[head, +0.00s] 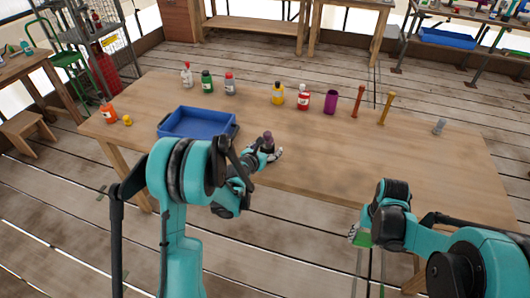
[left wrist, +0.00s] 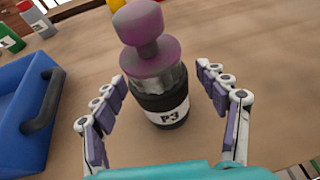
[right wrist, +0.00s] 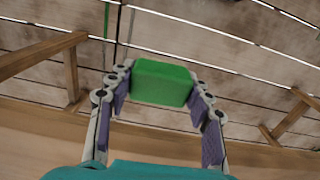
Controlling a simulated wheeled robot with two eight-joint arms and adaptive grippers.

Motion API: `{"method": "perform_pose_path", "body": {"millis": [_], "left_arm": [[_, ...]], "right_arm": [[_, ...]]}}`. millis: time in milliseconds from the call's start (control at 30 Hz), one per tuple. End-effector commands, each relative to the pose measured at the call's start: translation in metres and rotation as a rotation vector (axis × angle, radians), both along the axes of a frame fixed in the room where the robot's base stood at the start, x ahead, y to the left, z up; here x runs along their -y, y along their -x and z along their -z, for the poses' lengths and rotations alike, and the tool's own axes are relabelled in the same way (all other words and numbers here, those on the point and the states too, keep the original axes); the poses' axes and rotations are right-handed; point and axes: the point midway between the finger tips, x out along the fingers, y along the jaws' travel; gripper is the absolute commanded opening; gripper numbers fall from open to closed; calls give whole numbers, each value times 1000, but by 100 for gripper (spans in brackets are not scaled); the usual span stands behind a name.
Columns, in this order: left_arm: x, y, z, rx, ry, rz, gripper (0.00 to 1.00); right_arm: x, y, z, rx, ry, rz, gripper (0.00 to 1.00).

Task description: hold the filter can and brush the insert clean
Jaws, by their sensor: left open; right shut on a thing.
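The filter can (left wrist: 163,105) is a black cylinder with a white P3 label and a grey upper part. A purple knobbed insert (left wrist: 140,28) stands in its top. In the head view the insert's purple top (head: 268,137) shows near the table's front edge, with the can mostly hidden by my arm. My left gripper (head: 265,152) is open, its fingers on either side of the can, with gaps showing in the left wrist view. My right gripper (head: 361,236) is shut on a green block (right wrist: 161,82), possibly the brush; no bristles show. It is held out past the table's front edge.
A blue tray (head: 160,130) with dark handles is left of the can. A small grey item (head: 439,126) lies far right. The table's right front is clear.

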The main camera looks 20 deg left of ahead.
Motion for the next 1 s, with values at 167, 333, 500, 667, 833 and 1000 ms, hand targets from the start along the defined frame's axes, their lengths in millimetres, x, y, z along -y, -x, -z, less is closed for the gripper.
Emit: {"method": "perform_pose_path", "body": {"millis": [167, 333, 500, 667, 833, 1000], "left_arm": [[0, -1, 0, 0, 0, 0, 73], [0, -1, 0, 0, -1, 0, 50], [0, -1, 0, 0, -1, 0, 16], [0, -1, 0, 0, -1, 0, 16], [0, -1, 0, -1, -1, 1, 16], [0, -1, 0, -1, -1, 1, 16]], "right_arm": [[0, 0, 0, 0, 0, 0, 27], [0, 0, 0, 0, 0, 0, 27], [0, 0, 0, 0, 0, 0, 27], [0, 0, 0, 0, 0, 0, 27], [0, 0, 0, 0, 0, 0, 27], [0, 0, 0, 0, 0, 0, 27]]}}
